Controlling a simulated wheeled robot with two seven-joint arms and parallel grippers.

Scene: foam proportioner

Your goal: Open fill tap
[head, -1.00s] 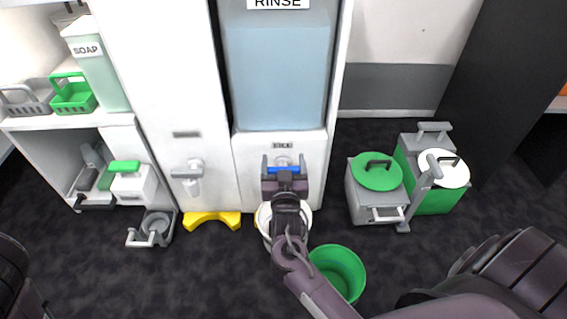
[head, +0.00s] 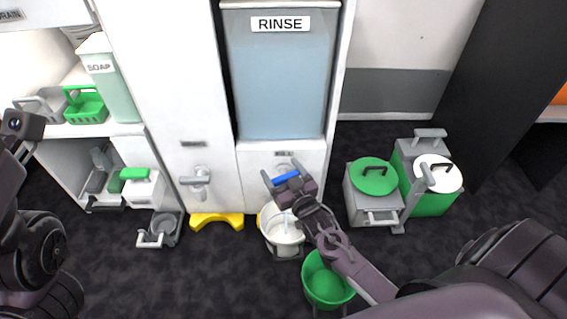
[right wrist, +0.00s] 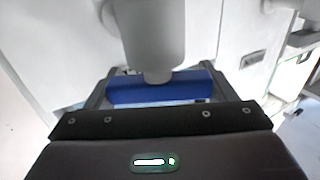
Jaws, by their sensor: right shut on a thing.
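The fill tap's blue handle (head: 286,179) is on the white panel under the rinse tank and is tilted in the head view. My right gripper (head: 284,182) is shut on this handle. In the right wrist view the blue handle (right wrist: 160,88) lies between the fingers, behind a grey spout (right wrist: 155,40). A white bucket (head: 282,236) stands below the tap, and a thin pale-blue streak shows over its opening. Part of my left arm shows at the left edge, and its jaws cannot be made out.
A green bucket (head: 327,283) stands on the floor near my right forearm. A grey tap (head: 198,182) is on the panel to the left, above a yellow stand (head: 216,221). Lidded containers (head: 374,180) stand to the right.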

